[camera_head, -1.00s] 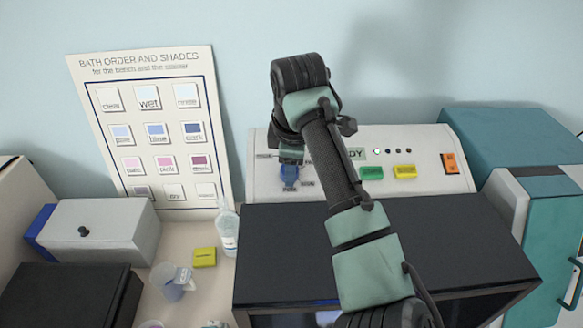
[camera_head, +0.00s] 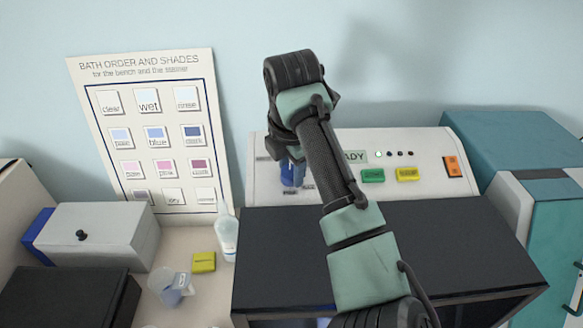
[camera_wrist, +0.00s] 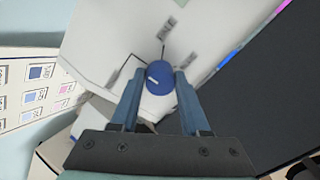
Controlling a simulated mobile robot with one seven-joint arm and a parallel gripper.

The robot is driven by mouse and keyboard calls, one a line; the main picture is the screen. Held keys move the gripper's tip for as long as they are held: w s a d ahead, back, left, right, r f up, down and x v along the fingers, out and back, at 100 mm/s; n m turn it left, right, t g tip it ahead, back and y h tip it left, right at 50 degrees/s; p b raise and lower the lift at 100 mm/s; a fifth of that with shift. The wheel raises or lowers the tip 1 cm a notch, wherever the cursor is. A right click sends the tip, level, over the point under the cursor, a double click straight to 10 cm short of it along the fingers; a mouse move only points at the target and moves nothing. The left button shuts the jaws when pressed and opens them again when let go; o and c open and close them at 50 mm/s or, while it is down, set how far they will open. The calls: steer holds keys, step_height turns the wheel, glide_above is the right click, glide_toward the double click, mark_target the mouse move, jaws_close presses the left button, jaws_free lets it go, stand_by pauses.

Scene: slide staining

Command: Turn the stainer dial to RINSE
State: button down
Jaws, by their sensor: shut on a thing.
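The stainer's sloped white control panel (camera_head: 425,147) stands at the back, behind its dark top. Its blue dial (camera_wrist: 160,77) is round with a short white mark and shows between my fingers in the wrist view. My gripper (camera_wrist: 159,73) is shut on the dial, one finger on each side. In the head view my gripper (camera_head: 291,172) is at the panel's left part, and my wrist hides most of the dial and its labels.
The display (camera_head: 356,156), partly behind my arm, shows "DY". Green (camera_head: 373,175) and yellow (camera_head: 408,174) buttons and an orange switch (camera_head: 453,166) are to the right. A bottle (camera_head: 227,236) stands left of the stainer, below a shade chart (camera_head: 150,79).

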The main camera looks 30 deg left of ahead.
stand_by(0.3)
steer(key=shift+c, duration=1.9)
jaws_free()
steer(key=shift+s, duration=0.1)
steer(key=shift+r, duration=0.1)
steer(key=b+v, duration=0.4)
steer(key=v, duration=0.8)
steer(key=shift+s+r, duration=0.2)
steer(key=shift+r, duration=0.15)
